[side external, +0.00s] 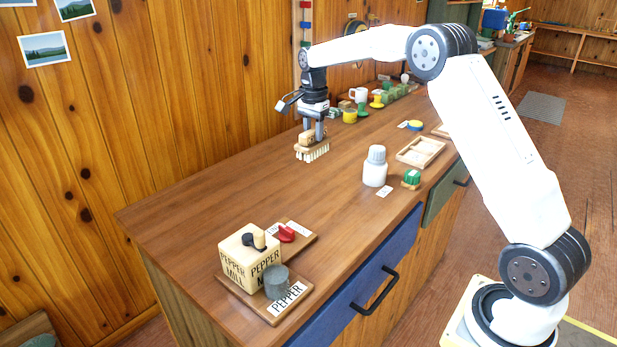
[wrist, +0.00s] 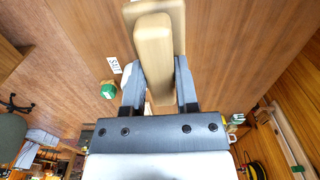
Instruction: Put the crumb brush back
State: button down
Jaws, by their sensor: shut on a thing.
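The crumb brush (side external: 313,151) has a wooden body with pale bristles pointing down. In the side view my gripper (side external: 314,132) is shut on the brush's wooden grip from above, near the back of the counter by the plank wall. The bristles are at or just above the counter top; I cannot tell which. In the wrist view the brush's wooden body (wrist: 154,45) sits between the two fingers of my gripper (wrist: 160,85), and its bristles are hidden there.
The wooden counter (side external: 200,200) is clear between the brush and the pepper mill box (side external: 248,255) at the front left. Several small items, including a yellow one (side external: 349,116), stand behind.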

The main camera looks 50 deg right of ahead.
jog(key=shift+f, duration=0.2)
dwell(0.5)
jog(key=shift+f, duration=6.4)
jog(key=shift+f, duration=0.35)
jog(key=shift+c, duration=1.4)
grip_release()
jog(key=shift+r, duration=3.9)
